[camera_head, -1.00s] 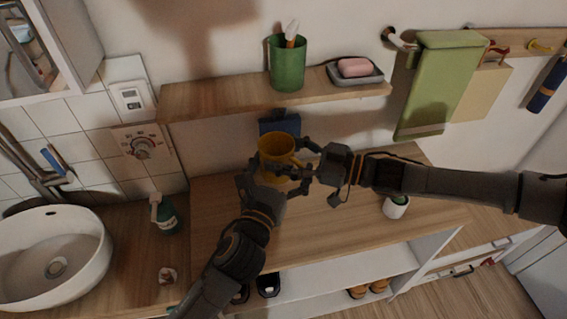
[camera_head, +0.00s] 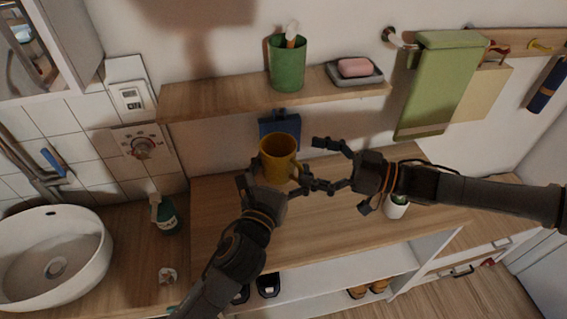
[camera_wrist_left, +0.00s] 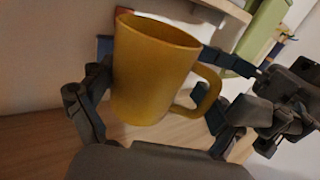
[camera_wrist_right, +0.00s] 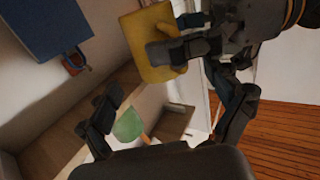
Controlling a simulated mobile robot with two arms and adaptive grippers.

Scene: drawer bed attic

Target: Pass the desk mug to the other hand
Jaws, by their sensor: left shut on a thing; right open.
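The yellow desk mug (camera_head: 279,162) is held upright above the wooden counter, its handle toward the right. It also shows in the left wrist view (camera_wrist_left: 150,72) and in the right wrist view (camera_wrist_right: 150,42). My left gripper (camera_head: 271,184) is shut on the mug's lower body, with a finger on either side. My right gripper (camera_head: 314,165) is open and empty just right of the mug. Its lower finger is close to the handle; I cannot tell whether it touches. In the right wrist view the mug lies beyond the right gripper's fingers.
A shelf (camera_head: 225,98) above the mug carries a green cup (camera_head: 287,65) and a soap dish (camera_head: 368,78). A blue object (camera_head: 279,124) is behind the mug. A small white pot (camera_head: 396,209) stands under my right arm. A basin (camera_head: 50,255) and bottle (camera_head: 165,215) are left.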

